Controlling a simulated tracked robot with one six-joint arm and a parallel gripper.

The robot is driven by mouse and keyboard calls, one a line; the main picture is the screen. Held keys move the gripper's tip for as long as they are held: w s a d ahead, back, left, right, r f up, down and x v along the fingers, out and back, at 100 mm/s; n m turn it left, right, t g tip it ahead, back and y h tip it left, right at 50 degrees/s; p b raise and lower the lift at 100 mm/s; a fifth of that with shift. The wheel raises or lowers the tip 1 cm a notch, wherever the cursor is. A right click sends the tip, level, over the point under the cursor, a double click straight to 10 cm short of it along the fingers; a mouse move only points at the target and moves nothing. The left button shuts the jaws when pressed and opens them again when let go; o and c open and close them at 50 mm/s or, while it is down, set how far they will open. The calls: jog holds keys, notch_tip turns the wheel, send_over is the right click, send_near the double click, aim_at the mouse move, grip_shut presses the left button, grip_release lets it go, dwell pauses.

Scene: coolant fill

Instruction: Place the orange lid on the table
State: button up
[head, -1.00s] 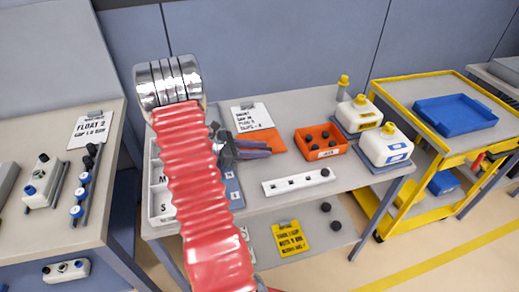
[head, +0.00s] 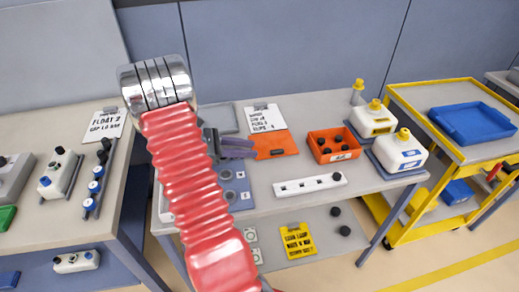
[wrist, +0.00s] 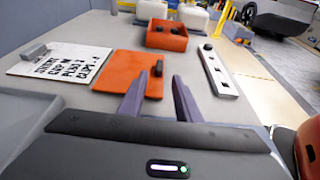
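The orange lid (head: 277,145) lies flat on the middle table (head: 295,110), left of the orange box. It also shows in the wrist view (wrist: 128,78), with a small black knob (wrist: 158,68) near its right side. My gripper (head: 255,149) is at the lid's left edge in the head view. In the wrist view my gripper (wrist: 160,80) has its two purple fingers spread apart with nothing between them. The knob is just beyond the fingertips. The height of the fingers above the table is hard to tell.
The open orange box (head: 335,146) holds black parts. A white strip (head: 310,185) lies in front of it. Two white jugs (head: 372,120) stand at the right. A clipboard (head: 265,118) lies behind the lid. A yellow cart (head: 420,150) stands further right.

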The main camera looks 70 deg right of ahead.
jog(key=shift+v, duration=1.4)
jog(key=shift+w+a+r, duration=0.2)
jog(key=shift+a+r, duration=0.05)
jog(key=w+a+r+m+t+y, duration=0.1)
jog(key=w+a+r+t, duration=0.2)
jog(key=a, duration=0.4)
jog(key=w+a+r+m+t, duration=0.1)
jog(key=w+a+r+t, duration=0.15)
jog(key=a, duration=0.45)
jog(key=w+a+r+m+t+y, duration=0.1)
jog(key=w+a+r+m+t, duration=0.2)
jog(key=a, duration=0.5)
jog(key=a+r+t+y, duration=0.2)
jog(key=a+t, duration=0.3)
jog(key=a, duration=0.8)
jog(key=s+a+r+m+t+y, duration=0.1)
jog(key=a+r+t+y, duration=0.2)
jog(key=a, duration=1)
notch_tip(320, 180, up, 3)
jog(key=shift+f+t+y, duration=0.25)
jog(key=shift+t+y, duration=0.05)
jog(key=shift+t, duration=0.55)
